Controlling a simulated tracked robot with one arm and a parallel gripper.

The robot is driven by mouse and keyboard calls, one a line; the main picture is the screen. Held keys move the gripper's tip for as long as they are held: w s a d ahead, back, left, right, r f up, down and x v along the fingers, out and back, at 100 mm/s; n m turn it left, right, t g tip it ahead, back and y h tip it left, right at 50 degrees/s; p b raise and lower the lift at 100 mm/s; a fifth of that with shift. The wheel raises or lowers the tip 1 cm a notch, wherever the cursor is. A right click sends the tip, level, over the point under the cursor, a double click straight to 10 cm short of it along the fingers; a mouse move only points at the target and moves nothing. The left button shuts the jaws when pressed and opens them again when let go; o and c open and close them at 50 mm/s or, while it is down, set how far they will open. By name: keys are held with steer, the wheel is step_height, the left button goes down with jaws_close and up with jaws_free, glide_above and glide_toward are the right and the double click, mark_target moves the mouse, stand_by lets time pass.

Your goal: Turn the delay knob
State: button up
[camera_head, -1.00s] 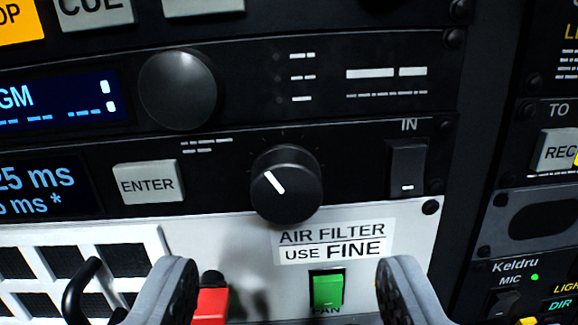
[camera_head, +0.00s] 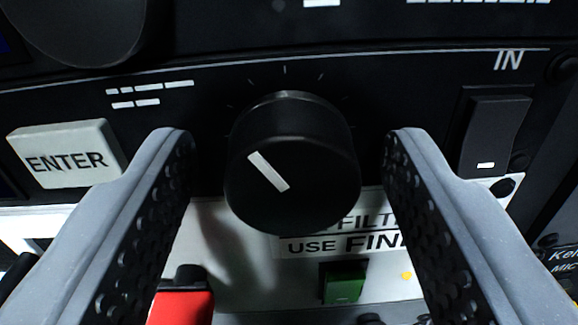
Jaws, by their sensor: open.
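The delay knob (camera_head: 292,170) is a round black knob with a white pointer line tilted to the upper left. It sits on a black rack panel, in the middle of the view. My gripper (camera_head: 289,140) is open, with one finger to the left of the knob and one to its right. A gap shows between the knob and each finger, so neither appears to touch it. Short tick marks show around the top of the knob.
A white ENTER button (camera_head: 66,154) is left of the left finger. A black IN rocker switch (camera_head: 495,135) is right of the right finger. Below are a red switch (camera_head: 181,306), a green switch (camera_head: 344,283) and a USE FINE label (camera_head: 310,246). Another large knob (camera_head: 75,25) is at upper left.

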steer(key=c, duration=1)
steer(key=shift+a, duration=0.2)
steer(key=shift+d+r, duration=0.1)
steer(key=m+p, duration=0.1)
steer(key=m, duration=0.1)
steer(key=m+p, duration=0.2)
steer(key=shift+s+r+p, duration=0.1)
steer(key=shift+r+p, duration=0.2)
steer(key=shift+f+m+p, duration=0.1)
steer(key=shift+m+p, duration=0.25)
steer(key=shift+m, duration=0.15)
steer(key=m+p, duration=0.3)
steer(key=m, duration=0.1)
steer(key=shift+d+p, duration=0.1)
steer(key=shift+p, duration=0.25)
steer(key=shift+m+p, duration=0.95)
steer(key=shift+m, duration=0.25)
steer(key=shift+f, duration=0.15)
